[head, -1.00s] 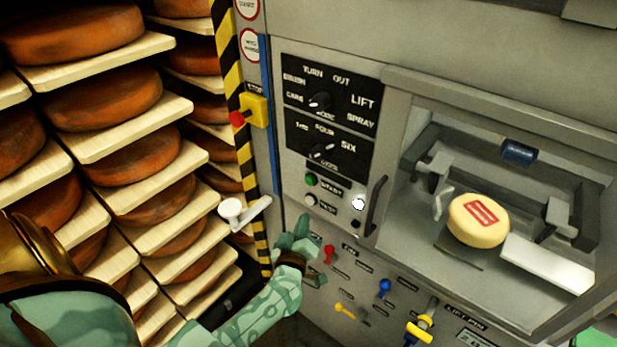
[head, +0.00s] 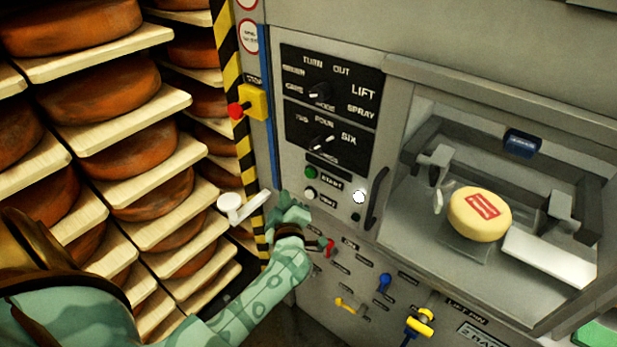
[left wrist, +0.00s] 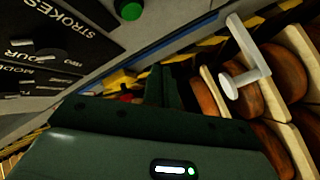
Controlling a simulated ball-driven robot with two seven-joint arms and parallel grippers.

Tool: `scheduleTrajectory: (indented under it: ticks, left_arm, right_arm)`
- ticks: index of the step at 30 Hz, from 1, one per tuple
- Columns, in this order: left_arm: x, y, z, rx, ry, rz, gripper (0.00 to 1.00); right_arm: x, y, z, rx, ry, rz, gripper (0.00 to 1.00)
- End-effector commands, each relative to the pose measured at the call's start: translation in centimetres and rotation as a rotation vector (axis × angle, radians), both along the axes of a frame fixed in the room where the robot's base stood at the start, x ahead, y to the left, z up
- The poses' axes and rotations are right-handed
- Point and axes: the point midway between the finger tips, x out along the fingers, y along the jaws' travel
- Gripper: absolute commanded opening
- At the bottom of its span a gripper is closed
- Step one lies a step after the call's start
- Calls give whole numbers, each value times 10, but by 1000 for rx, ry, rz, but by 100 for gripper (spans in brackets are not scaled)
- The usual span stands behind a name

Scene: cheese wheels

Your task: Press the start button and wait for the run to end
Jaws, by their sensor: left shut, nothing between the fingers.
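The green start button (head: 311,172) sits on the machine's grey panel beside its START label, below two black dial plates. It also shows at the top of the left wrist view (left wrist: 129,9). My left gripper (head: 292,207) is shut and empty, below and slightly left of the button and apart from it. In the left wrist view its dark fingers (left wrist: 163,85) are together, pointing up the picture. A white button (head: 310,193) lies just under the green one. My right gripper is not in view.
A white lever (head: 243,206) juts out left of my gripper. A red emergency stop (head: 236,111) on a yellow box is above. Cheese racks (head: 105,130) fill the left. A windowed chamber at right holds a labelled cheese (head: 479,214). Small coloured levers, one red (head: 329,247), sit below.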

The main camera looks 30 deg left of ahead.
Motion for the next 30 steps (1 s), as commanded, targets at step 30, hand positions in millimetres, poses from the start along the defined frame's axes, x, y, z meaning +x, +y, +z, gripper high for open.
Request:
scheduleTrajectory:
  ticks: [30]
  left_arm:
    - [67,-5,0,-1,-1,0,0]
  right_arm:
    - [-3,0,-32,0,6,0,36]
